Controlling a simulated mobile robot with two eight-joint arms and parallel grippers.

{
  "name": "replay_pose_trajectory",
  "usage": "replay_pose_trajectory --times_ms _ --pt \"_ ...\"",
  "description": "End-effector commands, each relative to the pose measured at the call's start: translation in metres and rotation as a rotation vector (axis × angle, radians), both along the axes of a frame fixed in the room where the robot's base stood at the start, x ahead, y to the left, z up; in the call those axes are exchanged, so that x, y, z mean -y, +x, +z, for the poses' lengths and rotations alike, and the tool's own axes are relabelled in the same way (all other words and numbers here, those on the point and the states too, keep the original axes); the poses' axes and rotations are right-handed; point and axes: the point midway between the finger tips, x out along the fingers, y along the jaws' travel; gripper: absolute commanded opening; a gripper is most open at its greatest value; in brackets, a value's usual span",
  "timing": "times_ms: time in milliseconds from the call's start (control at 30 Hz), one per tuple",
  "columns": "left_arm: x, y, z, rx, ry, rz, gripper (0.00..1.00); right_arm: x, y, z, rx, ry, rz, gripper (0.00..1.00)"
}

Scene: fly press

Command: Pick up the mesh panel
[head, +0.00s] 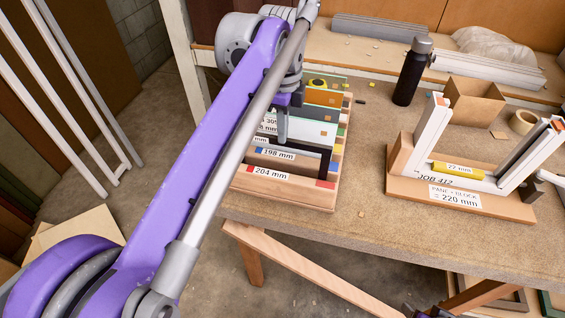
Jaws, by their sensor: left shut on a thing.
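A wooden rack (315,201) on the bench holds several upright panels with size labels, among them 198 mm and 204 mm. A dark-framed panel (326,162) near its front looks like the mesh panel; its mesh is not clear. My left gripper (283,128) points down among the panels, shut at the top edge of what seems to be this panel. The panel still stands in the rack. My arm hides the rack's left side. A small part of my right arm's end (436,312) shows at the bottom edge; its jaws cannot be made out.
To the right, a wooden stand (400,190) holds white frame pieces, with a yellow 27 mm block (458,170) and a 220 mm card. Behind are a black bottle (411,75), an open cardboard box (474,103) and a tape roll (522,122). Bench between rack and stand is mostly clear.

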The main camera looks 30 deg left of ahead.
Motion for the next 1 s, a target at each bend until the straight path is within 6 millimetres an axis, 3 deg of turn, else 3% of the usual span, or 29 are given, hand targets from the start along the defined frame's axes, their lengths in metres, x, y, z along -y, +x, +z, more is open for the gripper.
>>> replay_pose_trajectory --times_ms 33,267,567,1000 --pt "-0.002 0.0 -0.082 -0.02 -0.003 -0.002 0.0 0.0 -0.002 -0.007 -0.004 0.0 0.0 0.64" --pt "-0.002 0.0 -0.078 -0.019 -0.002 -0.002 0.0 0.0 -0.002 -0.006 -0.004 0.0 0.0 0.64" --pt "-0.002 0.0 -0.042 -0.019 -0.002 -0.002 0.0 0.0 0.0 -0.002 -0.001 0.0 0.0 0.64" --pt "-0.002 0.001 0.049 -0.014 -0.001 0.0 0.0 0.0 0.005 0.015 0.009 0.0 0.0 0.64"
